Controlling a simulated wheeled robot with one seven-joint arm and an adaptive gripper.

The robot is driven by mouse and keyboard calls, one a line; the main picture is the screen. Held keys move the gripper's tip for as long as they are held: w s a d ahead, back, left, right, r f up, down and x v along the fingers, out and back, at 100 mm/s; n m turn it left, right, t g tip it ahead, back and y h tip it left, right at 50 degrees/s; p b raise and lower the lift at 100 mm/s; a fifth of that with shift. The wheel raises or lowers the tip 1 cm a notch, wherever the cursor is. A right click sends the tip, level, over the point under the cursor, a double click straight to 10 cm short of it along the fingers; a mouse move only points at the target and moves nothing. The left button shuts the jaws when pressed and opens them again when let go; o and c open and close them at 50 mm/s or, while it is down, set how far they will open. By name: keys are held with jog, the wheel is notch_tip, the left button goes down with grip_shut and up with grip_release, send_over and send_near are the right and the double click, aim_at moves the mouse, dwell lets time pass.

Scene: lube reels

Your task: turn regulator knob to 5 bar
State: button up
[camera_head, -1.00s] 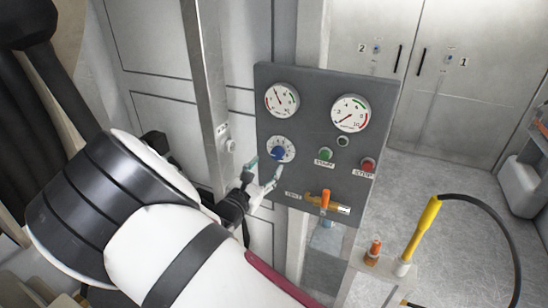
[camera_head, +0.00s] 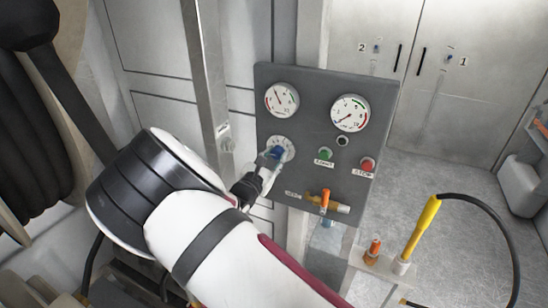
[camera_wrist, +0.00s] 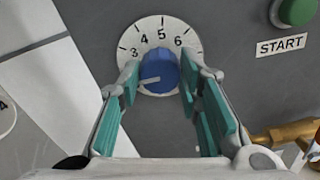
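The blue regulator knob (camera_wrist: 158,71) sits on a white dial (camera_wrist: 127,45) marked 3, 4, 5 and 6 in the wrist view. Its white pointer line faces left and slightly down, below the 3. My gripper (camera_wrist: 160,84) is open, with a teal-padded finger on each side of the knob. The fingertips are close to the knob's sides; I cannot tell whether they touch. In the head view my gripper (camera_head: 268,163) is at the knob (camera_head: 277,152) and partly covers it and the dial (camera_head: 288,144).
The grey panel (camera_head: 312,92) also carries two gauges (camera_head: 282,100) (camera_head: 350,113), a green START button (camera_head: 325,154) and a red STOP button (camera_head: 367,164). An orange-handled brass valve (camera_head: 325,201) is below. A yellow-handled hose tool (camera_head: 423,228) stands at right.

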jog(key=shift+m, duration=0.3)
jog(key=m, duration=0.4)
jog(key=shift+m, duration=0.3)
jog(key=m, duration=0.5)
jog(key=shift+f+m, duration=0.1)
jog(key=shift+m, duration=0.2)
jog(key=m+b, duration=0.2)
jog(key=m, duration=0.3)
jog(key=shift+f, duration=0.1)
jog(key=shift+m+b, duration=1.6)
jog(key=shift+m, duration=1.2)
jog(key=o, duration=1.1)
jog(key=shift+o, duration=0.2)
